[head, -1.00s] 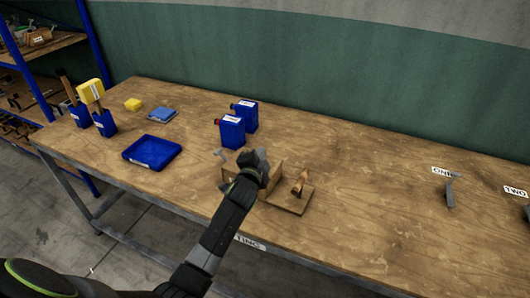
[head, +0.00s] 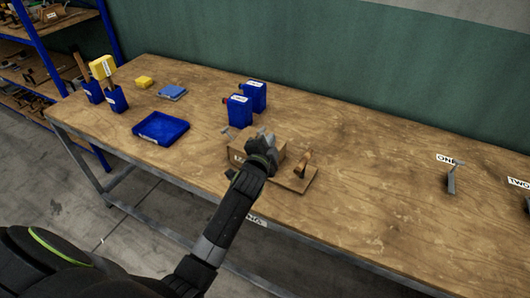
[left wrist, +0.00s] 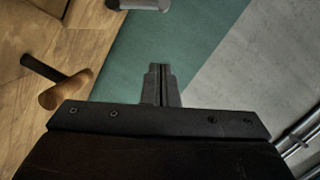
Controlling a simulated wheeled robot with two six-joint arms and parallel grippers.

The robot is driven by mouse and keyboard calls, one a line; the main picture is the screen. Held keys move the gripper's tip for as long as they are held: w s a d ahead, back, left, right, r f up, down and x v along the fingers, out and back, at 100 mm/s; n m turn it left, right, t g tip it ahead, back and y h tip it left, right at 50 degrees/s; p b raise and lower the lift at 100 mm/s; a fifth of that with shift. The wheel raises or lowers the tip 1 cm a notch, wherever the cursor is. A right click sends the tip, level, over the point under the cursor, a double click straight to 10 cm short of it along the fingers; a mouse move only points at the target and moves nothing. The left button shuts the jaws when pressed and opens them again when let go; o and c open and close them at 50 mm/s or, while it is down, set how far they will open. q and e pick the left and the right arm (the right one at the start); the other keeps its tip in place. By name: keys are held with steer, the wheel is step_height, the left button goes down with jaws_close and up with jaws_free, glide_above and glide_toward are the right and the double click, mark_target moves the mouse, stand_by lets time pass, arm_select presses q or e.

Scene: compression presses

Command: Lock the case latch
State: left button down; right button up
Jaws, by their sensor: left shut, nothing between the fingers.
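The brown case (head: 241,148) stands near the front edge of the workbench, with a partly covered label on its front. My left gripper (head: 263,138) is at the case's right part and hides some of it. In the left wrist view its fingers (left wrist: 161,72) are shut together with nothing between them. A small grey metal piece (head: 226,130) shows at the case's back left; I cannot tell whether it is the latch. A grey rounded part (left wrist: 140,4) shows beyond the fingertips in the left wrist view. The latch's state cannot be made out. My right gripper is not in view.
A wooden-handled tool (head: 303,163) stands on a small board (head: 296,184) right of the case. Blue containers (head: 239,110) stand behind it. A blue tray (head: 160,141) lies left. The bench's right middle is clear up to a grey lever (head: 452,180).

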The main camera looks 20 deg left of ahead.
arm_select(q)
steer(key=s, duration=0.2)
steer(key=s+d, duration=0.1)
steer(key=s+r, duration=0.1)
steer(key=s, duration=0.1)
steer(key=shift+s+d, duration=0.15)
steer(key=shift+s, duration=0.2)
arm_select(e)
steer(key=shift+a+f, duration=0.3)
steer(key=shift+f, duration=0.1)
